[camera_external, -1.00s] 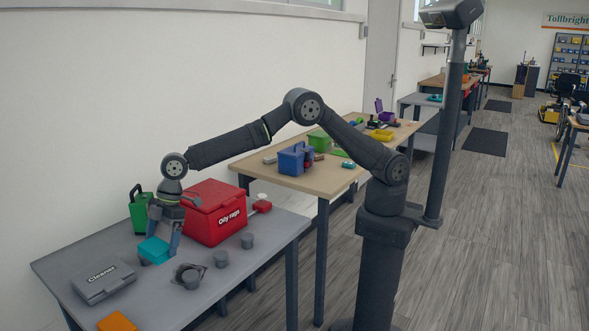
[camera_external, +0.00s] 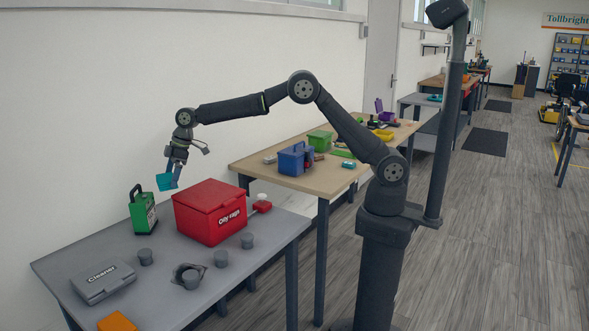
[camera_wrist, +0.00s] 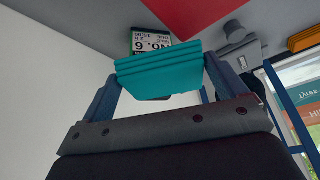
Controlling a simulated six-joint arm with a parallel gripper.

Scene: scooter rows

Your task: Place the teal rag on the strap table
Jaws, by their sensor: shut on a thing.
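The teal rag (camera_external: 165,181) is a folded block held in my gripper (camera_external: 174,178), up in the air above the back of the grey table, near the green container. In the wrist view the teal rag (camera_wrist: 159,72) shows its stacked folds between the two blue fingers of my gripper (camera_wrist: 160,82), which is shut on it. None of the tables in view carries a label that I can read as the strap table, so I cannot tell which one it is.
The grey table (camera_external: 140,305) holds a red "Oily rags" box (camera_external: 210,212), a green container (camera_external: 143,210), a grey "Cleaner" case (camera_external: 103,283), an orange block (camera_external: 117,322) and several grey cups. A wooden table (camera_external: 265,172) behind it carries a blue caddy (camera_external: 295,159), a green box (camera_external: 319,140) and other items.

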